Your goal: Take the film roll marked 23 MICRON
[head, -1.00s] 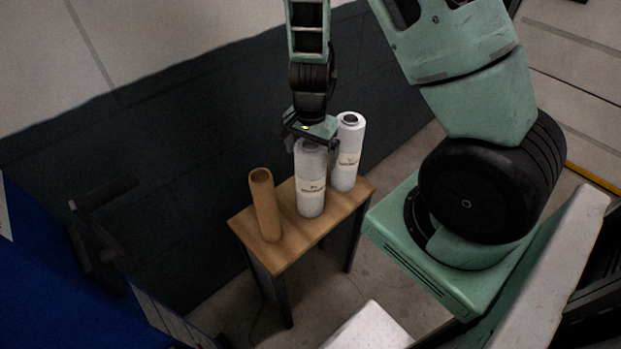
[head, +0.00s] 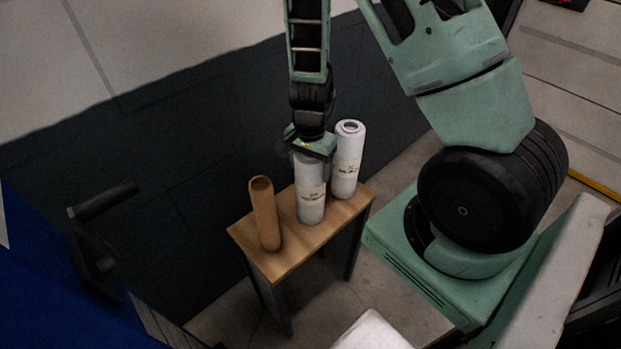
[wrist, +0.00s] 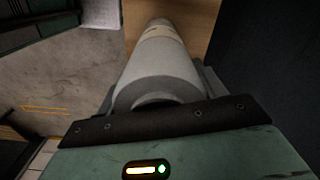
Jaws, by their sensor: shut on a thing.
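Two pale film rolls with labels stand upright on a small wooden table (head: 290,258). The front roll (head: 311,205) is in the middle of the table; its label print is too small to read. My gripper (head: 312,150) is above it and shut on its top end. In the wrist view the gripped roll (wrist: 160,75) runs away from the jaws, its top end close to the camera. The other film roll (head: 347,165) stands just behind and to the right, apart from my gripper. Its label is also unreadable.
An empty brown cardboard tube (head: 265,215) stands at the table's left end. A dark wall (head: 170,150) runs behind the table. A blue object (head: 50,280) is at the lower left. A white surface (head: 372,332) is in front at the bottom.

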